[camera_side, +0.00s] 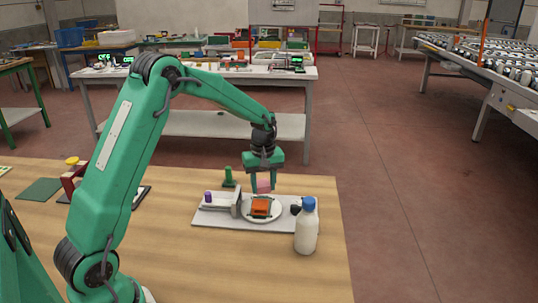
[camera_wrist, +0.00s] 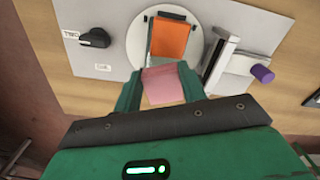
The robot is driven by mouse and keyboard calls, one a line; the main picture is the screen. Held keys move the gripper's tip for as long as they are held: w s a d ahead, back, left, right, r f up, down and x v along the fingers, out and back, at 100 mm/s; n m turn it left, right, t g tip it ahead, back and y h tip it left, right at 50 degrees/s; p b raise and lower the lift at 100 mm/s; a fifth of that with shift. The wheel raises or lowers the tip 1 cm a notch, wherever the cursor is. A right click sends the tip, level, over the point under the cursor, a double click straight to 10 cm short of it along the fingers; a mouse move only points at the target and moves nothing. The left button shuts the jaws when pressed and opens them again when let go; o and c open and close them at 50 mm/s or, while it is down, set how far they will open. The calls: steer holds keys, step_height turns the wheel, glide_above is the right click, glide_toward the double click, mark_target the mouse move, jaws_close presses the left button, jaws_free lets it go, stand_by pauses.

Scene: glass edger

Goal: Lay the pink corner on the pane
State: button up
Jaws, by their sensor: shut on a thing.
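My gripper (camera_side: 263,184) is shut on the pink corner (camera_side: 264,187), a small pink block, above the work plate. In the wrist view the pink corner (camera_wrist: 163,86) shows between the two green fingers of my gripper (camera_wrist: 161,83). An orange piece (camera_side: 260,207) lies on a round white disc (camera_side: 277,214); in the wrist view the orange piece (camera_wrist: 172,38) is flat-faced and lies just beyond the fingertips. I cannot tell surely whether it is the pane. The pink corner looks held above it in the side view, with a small gap.
The grey plate (camera_side: 214,219) bears a grey upright fence (camera_side: 236,203), a purple knob (camera_side: 208,196) and a black dial (camera_wrist: 94,38). A white bottle (camera_side: 306,231) with a blue cap stands at its right front. A green piece (camera_side: 229,178) stands behind. Bare wood lies in front.

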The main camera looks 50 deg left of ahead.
mark_target(264, 186)
steer(key=shift+f, duration=0.65)
steer(key=o, duration=0.9)
steer(key=shift+o, duration=0.2)
steer(key=shift+r, duration=0.15)
step_height(264, 186, up, 13)
stand_by(0.8)
